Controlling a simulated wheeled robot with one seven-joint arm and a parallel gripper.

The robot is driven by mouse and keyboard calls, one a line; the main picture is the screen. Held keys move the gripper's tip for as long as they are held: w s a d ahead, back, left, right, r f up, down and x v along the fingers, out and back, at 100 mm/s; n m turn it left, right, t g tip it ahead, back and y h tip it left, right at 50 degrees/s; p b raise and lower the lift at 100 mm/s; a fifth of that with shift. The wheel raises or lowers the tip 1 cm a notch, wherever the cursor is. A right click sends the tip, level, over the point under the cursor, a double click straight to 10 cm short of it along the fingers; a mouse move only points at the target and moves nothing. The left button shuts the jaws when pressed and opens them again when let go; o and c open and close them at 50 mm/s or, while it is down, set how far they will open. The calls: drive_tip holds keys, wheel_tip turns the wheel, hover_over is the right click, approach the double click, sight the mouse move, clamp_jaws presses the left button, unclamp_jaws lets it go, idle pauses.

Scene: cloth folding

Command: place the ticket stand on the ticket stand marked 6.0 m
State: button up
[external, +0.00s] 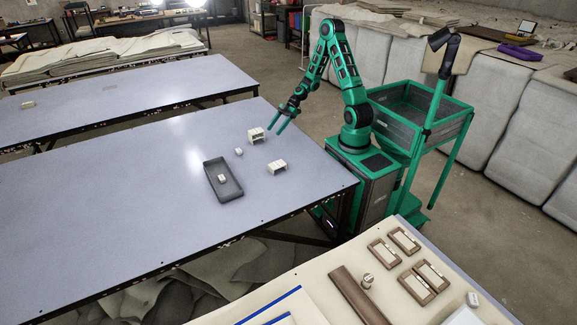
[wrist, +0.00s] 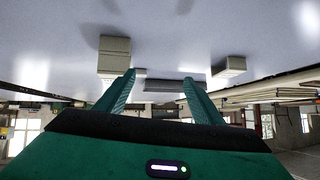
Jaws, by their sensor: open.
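Two small cream stands rest on the near blue-grey table (external: 120,215): one is farther back (external: 256,135), the other nearer the table's right edge (external: 277,167). Their markings are too small to read, so I cannot tell which is marked 6.0 m. My gripper (external: 277,129) is open and empty, just right of the farther stand and apparently above the table. In the upside-down wrist view, my gripper (wrist: 158,73) has its fingers spread, with one stand at left (wrist: 115,48) and another at right (wrist: 231,66).
A dark tray (external: 211,168) holds a small pale block (external: 222,178). Another pale block (external: 238,152) lies between tray and stands. A front table (external: 325,285) carries several brown frames (external: 384,254). A second long table (external: 90,100) stands behind. The near table's left part is clear.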

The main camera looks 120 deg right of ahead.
drive_tip(key=s+a+r+g, duration=0.1)
drive_tip(key=s+a+g, duration=0.1)
drive_tip(key=a+g, duration=0.25)
drive_tip(key=s+a+r+g, duration=0.2)
drive_tip(key=a+g, duration=0.1)
drive_tip(key=a, duration=0.3)
drive_tip(key=s+a+r+m+g+h, duration=0.2)
drive_tip(key=s+a+r+m, duration=0.5)
drive_tip(key=s+r, duration=0.5)
drive_tip(key=shift+a+g, duration=0.35)
drive_tip(key=shift+a, duration=0.95)
